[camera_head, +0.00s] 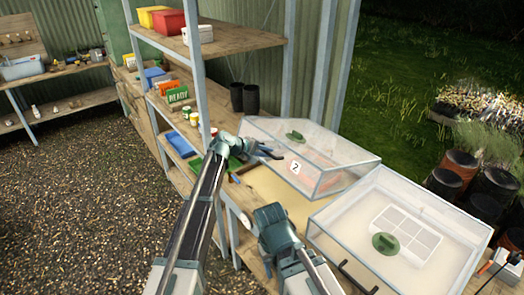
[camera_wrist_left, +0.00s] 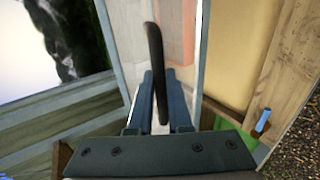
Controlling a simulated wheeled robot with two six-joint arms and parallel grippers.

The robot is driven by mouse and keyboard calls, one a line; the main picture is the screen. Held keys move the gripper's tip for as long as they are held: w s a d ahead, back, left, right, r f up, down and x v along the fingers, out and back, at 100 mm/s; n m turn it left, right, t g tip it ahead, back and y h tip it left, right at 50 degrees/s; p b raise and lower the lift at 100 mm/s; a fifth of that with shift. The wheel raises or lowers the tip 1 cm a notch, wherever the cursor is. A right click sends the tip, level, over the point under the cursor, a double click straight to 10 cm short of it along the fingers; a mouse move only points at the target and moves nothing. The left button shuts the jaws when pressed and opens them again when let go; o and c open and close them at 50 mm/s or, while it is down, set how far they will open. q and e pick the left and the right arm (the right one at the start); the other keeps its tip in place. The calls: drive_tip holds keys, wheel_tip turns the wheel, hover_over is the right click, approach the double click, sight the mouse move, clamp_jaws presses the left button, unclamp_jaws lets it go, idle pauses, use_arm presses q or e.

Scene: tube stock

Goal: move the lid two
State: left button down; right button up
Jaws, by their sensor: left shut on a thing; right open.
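Lid two (camera_head: 335,158) is a clear, box-shaped cover with a white "2" label (camera_head: 294,168) and a green vent on top. It is at the back of the bench in the head view. My left gripper (camera_head: 268,153) is at its near left side. In the left wrist view, the fingers (camera_wrist_left: 158,100) are shut on a black handle (camera_wrist_left: 154,48) against the clear panel. I cannot tell whether the lid rests on its bed or is raised. My right gripper (camera_head: 272,220) is open and empty, nearer the front; its fingertips are hard to make out.
A second clear lid (camera_head: 455,219) with a green vent and a black handle (camera_head: 353,278) stands right of my right gripper. A tan bed (camera_head: 280,200) shows between the lids. Black pots (camera_head: 244,98) stand behind; shelving (camera_head: 225,50) rises at the back left.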

use_arm(q)
drive_tip(key=shift+y, duration=0.3)
drive_tip(key=d+r+p, duration=0.1)
drive_tip(key=r+p, duration=0.1)
drive_tip(key=w+d+r+p, duration=0.1)
drive_tip(key=r+p, duration=0.1)
drive_tip(key=w+d+r+p, duration=0.1)
drive_tip(key=r+p, duration=0.1)
drive_tip(key=shift+w+r, duration=0.1)
drive_tip(key=shift+r, duration=0.15)
drive_tip(key=w+d+r+p, duration=0.4)
drive_tip(key=d+r+p, duration=0.1)
drive_tip(key=r+p, duration=0.3)
drive_tip(key=shift+w+d, duration=0.15)
drive_tip(key=shift+d, duration=0.25)
drive_tip(key=c, duration=0.8)
unclamp_jaws()
drive_tip(key=shift+c, duration=0.2)
